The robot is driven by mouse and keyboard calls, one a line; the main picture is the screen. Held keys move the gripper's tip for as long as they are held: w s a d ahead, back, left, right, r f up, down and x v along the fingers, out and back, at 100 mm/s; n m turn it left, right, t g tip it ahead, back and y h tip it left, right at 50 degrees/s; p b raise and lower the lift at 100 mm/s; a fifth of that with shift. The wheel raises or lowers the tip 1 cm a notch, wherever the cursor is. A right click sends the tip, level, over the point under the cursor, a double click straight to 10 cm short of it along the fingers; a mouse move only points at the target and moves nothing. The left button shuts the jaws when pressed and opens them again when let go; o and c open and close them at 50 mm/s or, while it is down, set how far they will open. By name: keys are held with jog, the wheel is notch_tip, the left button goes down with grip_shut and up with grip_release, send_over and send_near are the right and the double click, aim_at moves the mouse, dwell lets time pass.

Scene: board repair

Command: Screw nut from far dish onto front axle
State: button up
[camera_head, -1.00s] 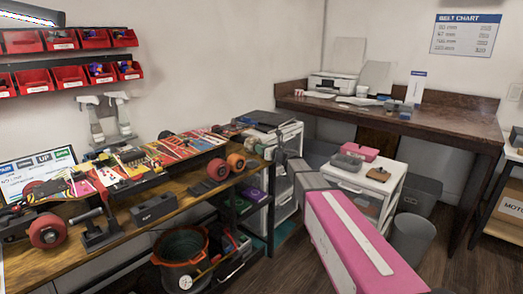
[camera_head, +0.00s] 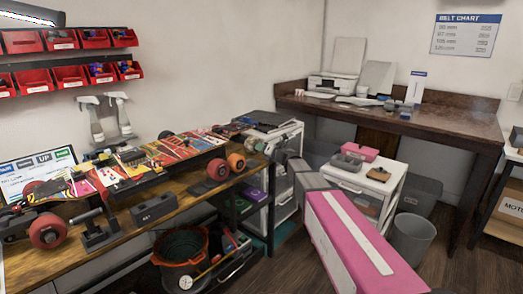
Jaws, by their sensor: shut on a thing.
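A skateboard with a colourful deck (camera_head: 165,153) lies upside down on the wooden workbench. Orange wheels (camera_head: 217,169) are on the truck at its right end, and a red wheel (camera_head: 47,229) is at its left end. I cannot tell which axle is the front one. My gripper (camera_head: 284,157) is small and dark at the end of my grey wrist, right of the bench, in front of the white drawer unit. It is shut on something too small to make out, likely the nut. I cannot make out the nut dishes for certain.
A white cabinet (camera_head: 352,181) with a pink box (camera_head: 360,151) and a grey bin (camera_head: 411,238) stand at right. The dark desk (camera_head: 440,124) carries a printer and small items. Floor shows between them.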

jog(key=m, duration=0.3)
jog(key=shift+m, duration=0.4)
jog(key=o, duration=1)
jog(key=shift+c, duration=1.3)
jog(key=shift+d, duration=0.1)
jog(key=v, duration=0.7)
jog(key=shift+s, duration=0.15)
jog(key=shift+d, duration=0.1)
